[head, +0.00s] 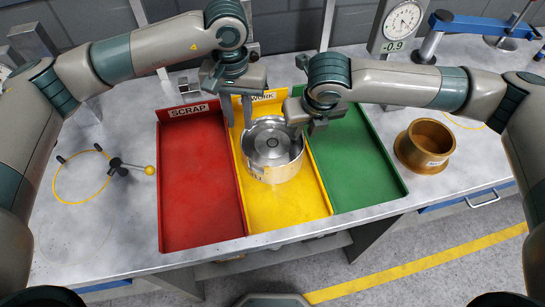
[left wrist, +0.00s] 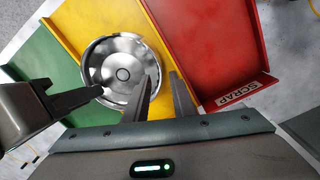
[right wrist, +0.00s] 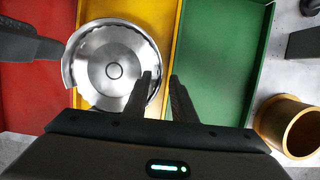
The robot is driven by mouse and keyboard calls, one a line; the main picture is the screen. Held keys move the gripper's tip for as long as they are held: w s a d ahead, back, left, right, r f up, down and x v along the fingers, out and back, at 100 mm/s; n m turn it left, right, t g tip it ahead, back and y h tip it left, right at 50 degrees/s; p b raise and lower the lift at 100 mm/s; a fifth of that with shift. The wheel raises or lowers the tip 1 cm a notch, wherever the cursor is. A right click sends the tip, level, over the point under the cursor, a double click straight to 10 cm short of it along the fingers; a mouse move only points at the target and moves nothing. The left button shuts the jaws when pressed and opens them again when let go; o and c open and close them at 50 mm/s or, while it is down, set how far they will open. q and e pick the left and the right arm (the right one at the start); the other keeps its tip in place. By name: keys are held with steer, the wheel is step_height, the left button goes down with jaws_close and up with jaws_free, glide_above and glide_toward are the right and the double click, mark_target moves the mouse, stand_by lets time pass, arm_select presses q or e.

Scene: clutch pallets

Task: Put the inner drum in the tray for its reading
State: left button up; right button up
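The inner drum appears to be the round silver metal drum (head: 272,165), standing upright in the yellow WORK tray (head: 285,214). It also shows in the left wrist view (left wrist: 108,72) and the right wrist view (right wrist: 100,72). My left gripper (head: 238,121) is at the drum's far left rim, its fingers apart. In the left wrist view one finger lies over the drum and the other outside it. My right gripper (head: 305,133) is at the far right rim, likewise parted, with one finger over the drum and one outside. Contact with the wall cannot be told.
A red SCRAP tray (head: 198,200) lies left of the yellow one and a green tray (head: 352,165) lies right; both are empty. A brass ring-like pot (head: 424,147) stands further right. A dial gauge (head: 400,22) reads -0.9. A yellow-knobbed lever (head: 135,168) is at left.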

arm_select(q)
step_height(320, 180, up, 7)
steer(key=shift+r, duration=0.2)
stand_by(0.5)
arm_select(e)
steer(key=v, duration=1.2)
stand_by(0.4)
